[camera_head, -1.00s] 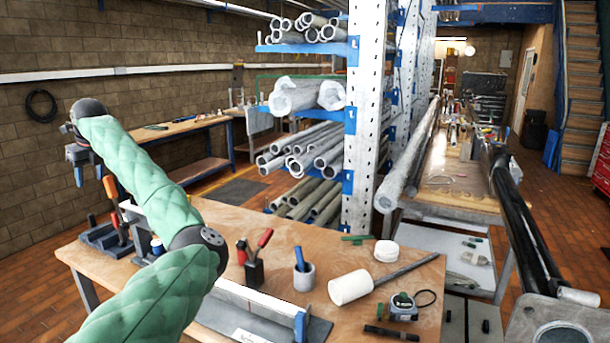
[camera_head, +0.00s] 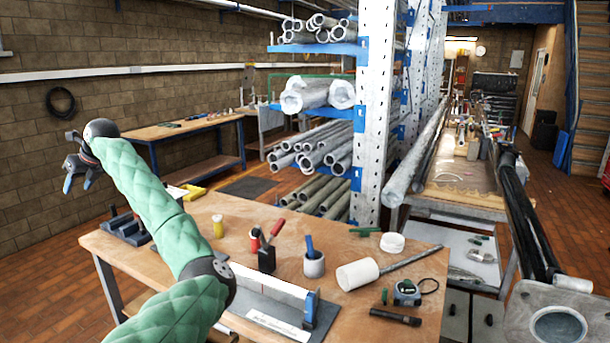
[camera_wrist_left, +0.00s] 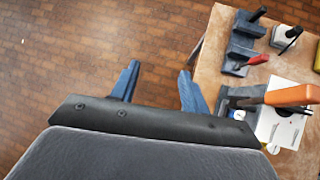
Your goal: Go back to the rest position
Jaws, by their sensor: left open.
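My left gripper (camera_head: 76,176) hangs at the far left of the head view, beyond the left edge of the workbench (camera_head: 330,222), at the end of my green padded arm. In the left wrist view its two blue fingers (camera_wrist_left: 158,84) stand apart with only brick-coloured floor between them. It is open and empty, and touches nothing that I can see. My right gripper is not in either view. A mast flange (camera_head: 562,326) with a round hole shows at the lower right of the head view.
Dark holders (camera_wrist_left: 245,38) line the bench's left end. A pipe rack (camera_head: 378,130) rises behind. The floor left of the bench is clear.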

